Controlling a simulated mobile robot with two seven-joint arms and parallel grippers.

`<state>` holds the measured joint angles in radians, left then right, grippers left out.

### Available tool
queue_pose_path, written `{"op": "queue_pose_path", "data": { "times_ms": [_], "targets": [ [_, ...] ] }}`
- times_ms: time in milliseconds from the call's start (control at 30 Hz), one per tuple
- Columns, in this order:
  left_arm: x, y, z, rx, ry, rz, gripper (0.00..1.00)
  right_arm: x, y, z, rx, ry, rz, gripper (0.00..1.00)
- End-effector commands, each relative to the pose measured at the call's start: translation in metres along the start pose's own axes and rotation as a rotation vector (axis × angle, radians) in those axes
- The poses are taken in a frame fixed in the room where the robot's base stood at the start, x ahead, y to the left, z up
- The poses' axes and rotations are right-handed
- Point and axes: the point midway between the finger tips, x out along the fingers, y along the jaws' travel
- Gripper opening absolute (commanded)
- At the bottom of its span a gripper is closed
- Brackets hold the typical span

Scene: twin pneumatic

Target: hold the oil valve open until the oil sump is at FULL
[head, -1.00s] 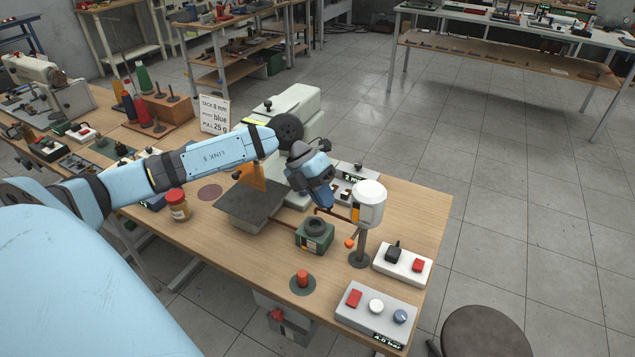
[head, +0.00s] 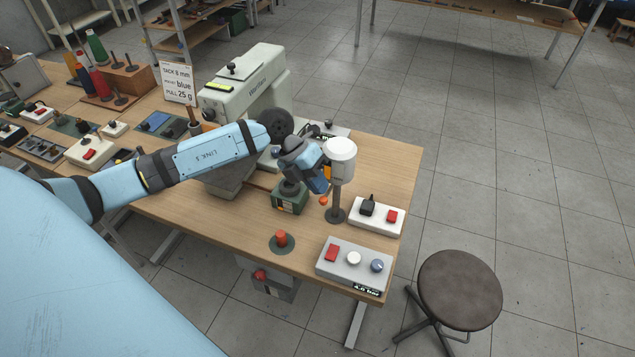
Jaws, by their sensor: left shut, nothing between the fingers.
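A white oil tank (head: 340,152) stands on a dark post with a round foot near the table's right side. A small orange ball lever (head: 323,201), which looks like the oil valve, hangs below it on the left. A green box (head: 290,203), seemingly the oil sump, stands left of the post; its level reading is too small to tell. My left gripper (head: 322,187) is shut and empty, pointing down beside the tank, above the lever. Its body hides part of the box's top. Whether the fingertips touch the lever I cannot tell. My right gripper is not in view.
A white box with a red switch (head: 392,216) and a grey control box (head: 354,266) stand at the right. A red button (head: 281,238) is at the table's front edge. The sewing machine (head: 245,95) stands behind my arm.

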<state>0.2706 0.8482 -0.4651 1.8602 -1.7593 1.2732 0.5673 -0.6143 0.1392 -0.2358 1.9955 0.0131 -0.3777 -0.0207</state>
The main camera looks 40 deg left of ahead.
Motion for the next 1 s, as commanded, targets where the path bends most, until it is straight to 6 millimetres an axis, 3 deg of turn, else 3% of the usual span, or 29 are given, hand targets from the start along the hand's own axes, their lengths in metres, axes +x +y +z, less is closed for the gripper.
{"op": "queue_pose_path", "data": {
  "times_ms": [200, 333, 600, 1000],
  "targets": [
    [0.015, 0.011, -0.01, 0.138, -0.176, 0.031, 0.0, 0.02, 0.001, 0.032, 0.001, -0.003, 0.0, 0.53],
    [0.017, 0.011, -0.012, 0.187, -0.245, 0.041, 0.0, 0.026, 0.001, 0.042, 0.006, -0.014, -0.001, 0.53],
    [0.014, 0.008, -0.012, 0.187, -0.248, 0.04, 0.0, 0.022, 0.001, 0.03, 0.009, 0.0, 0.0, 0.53],
    [0.015, 0.009, -0.012, 0.186, -0.246, 0.039, 0.0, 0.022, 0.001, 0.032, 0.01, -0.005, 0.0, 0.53]
  ]
}}
